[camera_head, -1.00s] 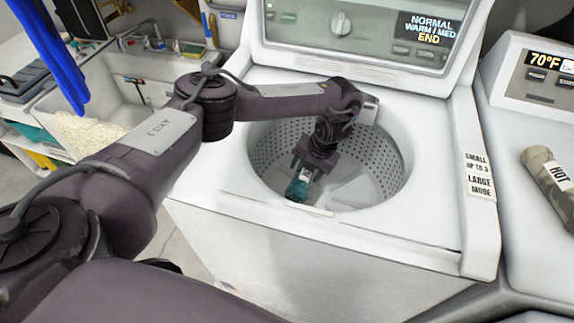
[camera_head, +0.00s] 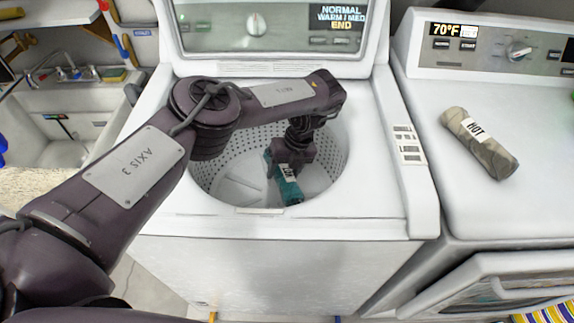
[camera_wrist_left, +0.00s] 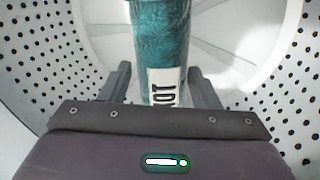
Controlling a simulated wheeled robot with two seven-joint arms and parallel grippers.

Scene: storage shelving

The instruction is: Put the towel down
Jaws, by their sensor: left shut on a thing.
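A rolled teal towel (camera_head: 287,188) with a white label is inside the open drum of the washer (camera_head: 330,228). My left gripper (camera_head: 287,170) reaches down into the drum and is shut on the towel. In the left wrist view the towel (camera_wrist_left: 160,40) lies between the two fingers (camera_wrist_left: 160,85), with its label just ahead of the palm. The perforated drum wall (camera_wrist_left: 45,60) surrounds it. I cannot tell whether the towel touches the drum floor. My right gripper is not in view.
A rolled beige towel (camera_head: 480,143) labelled HOT lies on the dryer top (camera_head: 530,120) at the right. The dryer's front door (camera_head: 500,285) stands open at the lower right. A sink (camera_head: 75,110) is at the left.

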